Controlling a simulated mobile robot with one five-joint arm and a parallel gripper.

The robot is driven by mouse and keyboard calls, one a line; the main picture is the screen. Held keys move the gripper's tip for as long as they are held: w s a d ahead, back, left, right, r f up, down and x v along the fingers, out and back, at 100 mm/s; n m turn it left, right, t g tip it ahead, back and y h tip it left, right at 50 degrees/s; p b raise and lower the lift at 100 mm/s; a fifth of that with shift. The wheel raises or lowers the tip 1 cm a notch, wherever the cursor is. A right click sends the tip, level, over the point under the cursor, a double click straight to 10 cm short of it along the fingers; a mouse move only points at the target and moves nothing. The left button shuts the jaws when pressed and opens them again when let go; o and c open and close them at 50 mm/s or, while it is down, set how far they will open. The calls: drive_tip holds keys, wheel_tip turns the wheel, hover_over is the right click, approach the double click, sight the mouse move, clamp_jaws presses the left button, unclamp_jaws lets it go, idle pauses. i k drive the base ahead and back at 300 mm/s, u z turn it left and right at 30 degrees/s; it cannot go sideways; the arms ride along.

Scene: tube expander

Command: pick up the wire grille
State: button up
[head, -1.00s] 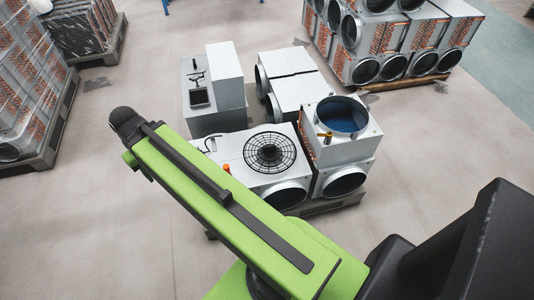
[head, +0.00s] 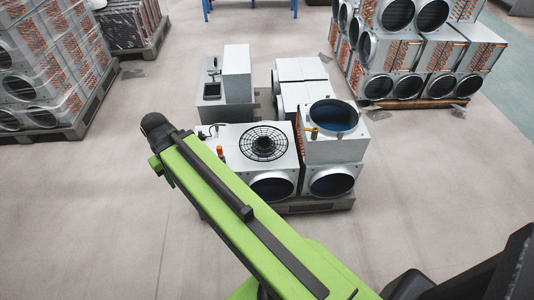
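The wire grille (head: 264,143) is a round black wire disc with a dark hub. It lies flat on top of a white box unit (head: 230,148) at the centre of the head view. My green arm reaches from the lower right up to the left, and its dark upper end is left of and nearer than the grille. The fingers of my gripper do not show, so their state and any contact are hidden. The grille is fully in view and nothing covers it.
A taller white unit with a blue-lined round opening (head: 334,116) stands right of the grille. A grey machine (head: 222,112) and white boxes (head: 301,70) stand behind. Stacked units on pallets (head: 50,135) fill the far left and right. Floor in front is clear.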

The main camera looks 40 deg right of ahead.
sight(263, 141)
drive_tip(key=z, duration=0.15)
drive_tip(key=i, duration=1.35)
drive_tip(key=u, duration=0.1)
